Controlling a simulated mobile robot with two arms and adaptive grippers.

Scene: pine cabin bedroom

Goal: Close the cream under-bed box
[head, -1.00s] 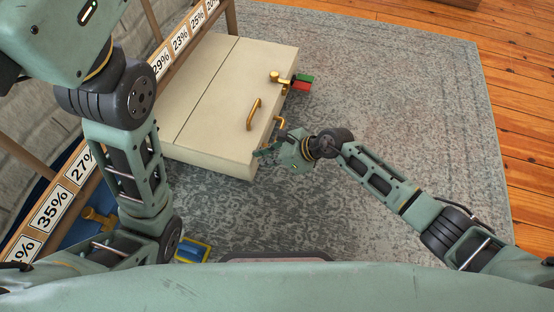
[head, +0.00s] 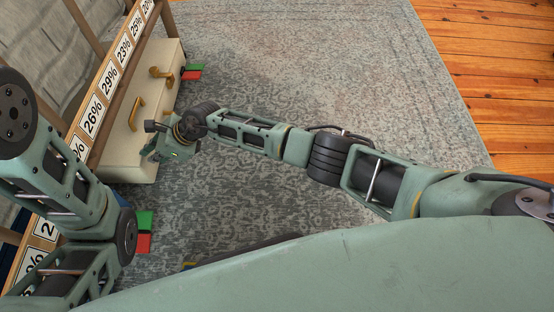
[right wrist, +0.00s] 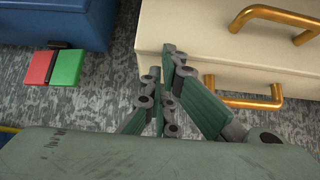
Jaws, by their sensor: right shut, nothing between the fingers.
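The cream under-bed box (head: 155,55) sticks out from beneath the bed rail at the left of the head view, on the rug. It carries a brass handle (head: 136,112) and a brass fitting (head: 162,72). In the right wrist view its pale surface (right wrist: 190,25) fills the upper right, with one brass handle (right wrist: 275,14) on top and another (right wrist: 250,98) lower down. My right gripper (head: 148,148) is shut and empty at the box's near front end. Its fingers (right wrist: 170,52) overlap the box's edge in the wrist view; I cannot tell whether they touch. My left gripper is out of view.
The bed rail (head: 111,75) carries percentage labels. A blue box (right wrist: 60,20) stands left of the cream one in the wrist view, with a red-and-green tag (right wrist: 55,67) near it. Another such tag (head: 192,72) lies beyond the cream box. The rug (head: 310,70) is open to the right.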

